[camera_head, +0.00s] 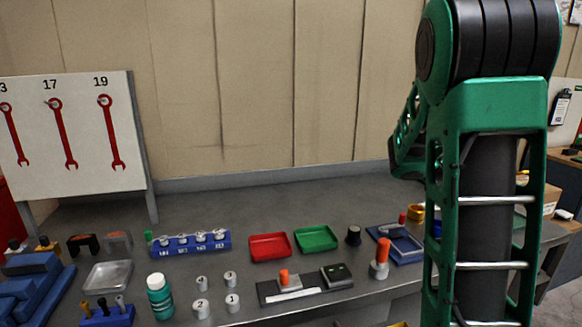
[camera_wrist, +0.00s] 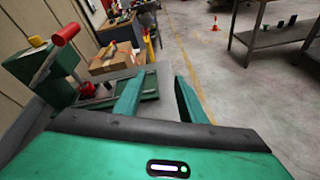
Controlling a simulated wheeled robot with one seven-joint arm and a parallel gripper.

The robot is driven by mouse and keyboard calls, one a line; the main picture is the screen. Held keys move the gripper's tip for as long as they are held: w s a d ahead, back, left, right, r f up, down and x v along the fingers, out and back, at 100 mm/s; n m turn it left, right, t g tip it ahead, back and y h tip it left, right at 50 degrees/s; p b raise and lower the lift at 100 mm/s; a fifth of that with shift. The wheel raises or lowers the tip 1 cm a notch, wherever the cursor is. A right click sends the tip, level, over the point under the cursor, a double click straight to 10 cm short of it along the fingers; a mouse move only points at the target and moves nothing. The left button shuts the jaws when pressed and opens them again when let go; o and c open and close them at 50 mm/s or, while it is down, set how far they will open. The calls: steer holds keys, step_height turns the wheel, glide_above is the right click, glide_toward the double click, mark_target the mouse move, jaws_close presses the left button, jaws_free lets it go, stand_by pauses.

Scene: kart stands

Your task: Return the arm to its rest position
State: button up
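My arm (camera_head: 487,190) stands upright at the right of the head view, over the right end of the bench. Its green links hide part of the bench there. My gripper (camera_wrist: 159,78) shows in the wrist view with its two green fingers apart and nothing between them. It points past the bench toward the open floor. In the head view I cannot make out the gripper's fingers.
The grey bench (camera_head: 210,210) carries a red tray (camera_head: 269,247), a green tray (camera_head: 315,238), a blue socket rack (camera_head: 190,244) and a green bottle (camera_head: 160,296). A wrench board (camera_head: 75,135) stands at left.

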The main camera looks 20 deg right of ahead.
steer(key=s+a+f+m+t+y, duration=0.2)
steer(key=a+f+m+y, duration=0.6)
steer(key=a+f+m, duration=0.5)
steer(key=s+a+m+y, duration=0.2)
steer(key=s+a+y, duration=0.1)
steer(key=a, duration=0.9)
steer(key=s+a+m+y, duration=0.3)
steer(key=s+a, duration=0.1)
steer(key=a, duration=0.9)
steer(key=shift+s+f, duration=0.3)
